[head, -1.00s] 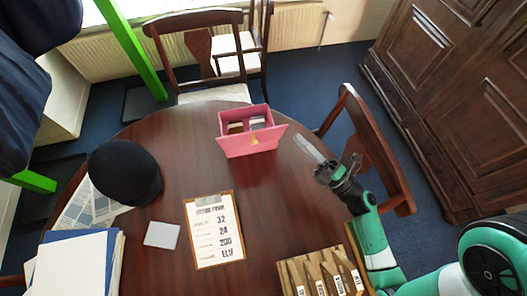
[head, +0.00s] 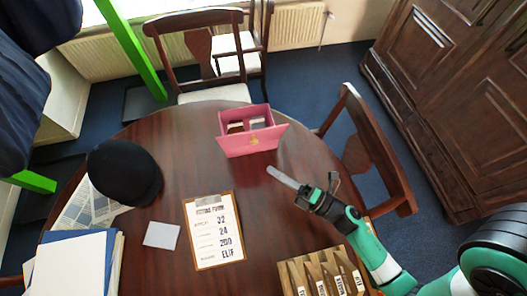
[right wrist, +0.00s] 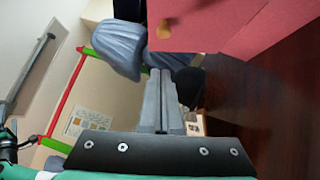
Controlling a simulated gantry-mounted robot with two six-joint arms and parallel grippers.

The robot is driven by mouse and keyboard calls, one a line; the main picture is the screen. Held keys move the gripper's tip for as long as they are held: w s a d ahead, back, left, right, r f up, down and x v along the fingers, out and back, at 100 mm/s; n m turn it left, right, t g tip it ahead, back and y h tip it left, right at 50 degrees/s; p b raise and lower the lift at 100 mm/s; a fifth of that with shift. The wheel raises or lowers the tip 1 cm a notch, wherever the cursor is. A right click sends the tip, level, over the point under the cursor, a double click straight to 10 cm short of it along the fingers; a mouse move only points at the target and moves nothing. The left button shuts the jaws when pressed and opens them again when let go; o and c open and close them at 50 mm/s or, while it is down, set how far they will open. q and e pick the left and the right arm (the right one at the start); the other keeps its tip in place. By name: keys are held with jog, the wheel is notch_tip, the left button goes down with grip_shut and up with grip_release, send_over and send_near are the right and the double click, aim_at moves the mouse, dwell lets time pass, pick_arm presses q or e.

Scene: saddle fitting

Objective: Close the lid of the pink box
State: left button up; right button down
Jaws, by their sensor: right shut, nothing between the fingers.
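The pink box (head: 263,111) stands at the far side of the round table. Its lid (head: 252,143) is open, leaning outward on the near side, with a small gold mark near its middle. Dark and pale contents show inside the box. My right gripper (head: 270,170) is shut and empty, just in front of the lid and a little to its right, apart from it in the head view. In the right wrist view the gripper's fingers (right wrist: 160,75) are together, and the lid (right wrist: 235,28) fills the upper right. My left gripper is out of view.
A black cap (head: 125,172) lies on papers at the left. A clipboard (head: 213,231) and a pale card (head: 161,235) lie mid-table. A wooden divider rack (head: 291,275) stands near the front, below my right arm. Chairs (head: 372,150) stand around the table.

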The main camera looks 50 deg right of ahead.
aim_at(253, 143)
jog(key=w+d+r+p, duration=0.1)
jog(key=w+d, duration=0.1)
jog(key=w, duration=0.4)
jog(key=shift+d+r, duration=0.2)
jog(key=shift+r, duration=0.1)
